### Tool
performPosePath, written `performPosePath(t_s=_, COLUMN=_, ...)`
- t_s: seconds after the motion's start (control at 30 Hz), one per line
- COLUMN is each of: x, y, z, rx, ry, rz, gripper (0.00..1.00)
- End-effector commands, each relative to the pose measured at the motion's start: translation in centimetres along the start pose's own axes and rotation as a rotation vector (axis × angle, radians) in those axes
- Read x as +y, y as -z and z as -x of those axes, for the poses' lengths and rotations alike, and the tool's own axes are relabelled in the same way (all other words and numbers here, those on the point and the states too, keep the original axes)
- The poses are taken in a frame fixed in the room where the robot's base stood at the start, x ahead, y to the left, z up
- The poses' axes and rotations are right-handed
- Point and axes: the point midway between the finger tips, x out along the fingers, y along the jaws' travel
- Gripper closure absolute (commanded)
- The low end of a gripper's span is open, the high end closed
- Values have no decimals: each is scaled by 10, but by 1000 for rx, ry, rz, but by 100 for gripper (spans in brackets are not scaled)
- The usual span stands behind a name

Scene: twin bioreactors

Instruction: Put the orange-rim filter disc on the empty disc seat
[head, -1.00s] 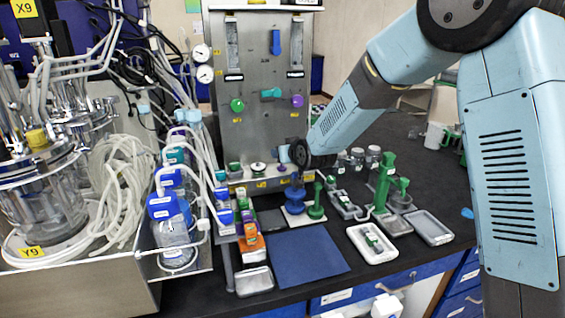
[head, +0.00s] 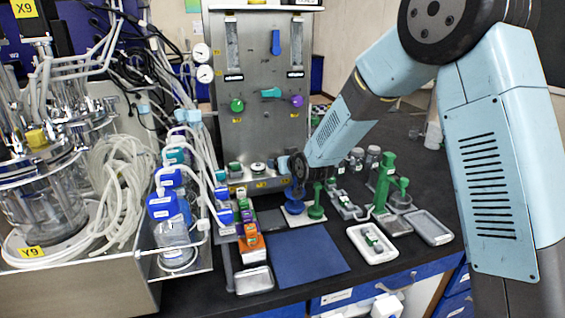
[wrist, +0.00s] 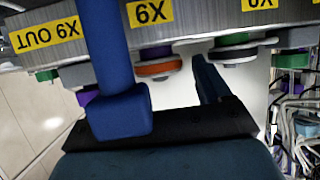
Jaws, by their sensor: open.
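The orange-rim filter disc (wrist: 158,67) shows in the wrist view below a purple part, at the edge of the labelled ledge. My gripper (wrist: 155,48) is open, its blue fingers on either side of the disc in that picture. I cannot tell whether either finger touches it. In the head view my gripper (head: 285,161) is at the right part of the panel's ledge, and the orange-rim disc cannot be made out there. A pale-rimmed disc (wrist: 233,55) sits right of it in the wrist view. I cannot make out which seat is empty.
The steel panel (head: 262,130) with knobs stands behind the ledge. Blue and green stands (head: 315,210) are close below my gripper. Tubing and bottles (head: 172,225) crowd the left. A blue mat (head: 295,255) lies clear in front. Trays (head: 372,243) lie to the right.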

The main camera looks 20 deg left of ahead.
Motion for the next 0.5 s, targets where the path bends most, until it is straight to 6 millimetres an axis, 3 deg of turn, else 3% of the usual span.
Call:
performPosePath(t_s=0.27, x=0, y=2, z=13, rx=3, ry=0, rz=0, gripper=23)
performPosePath(t_s=0.5, x=-1, y=2, z=52, rx=3, ry=1, rz=0, gripper=23)
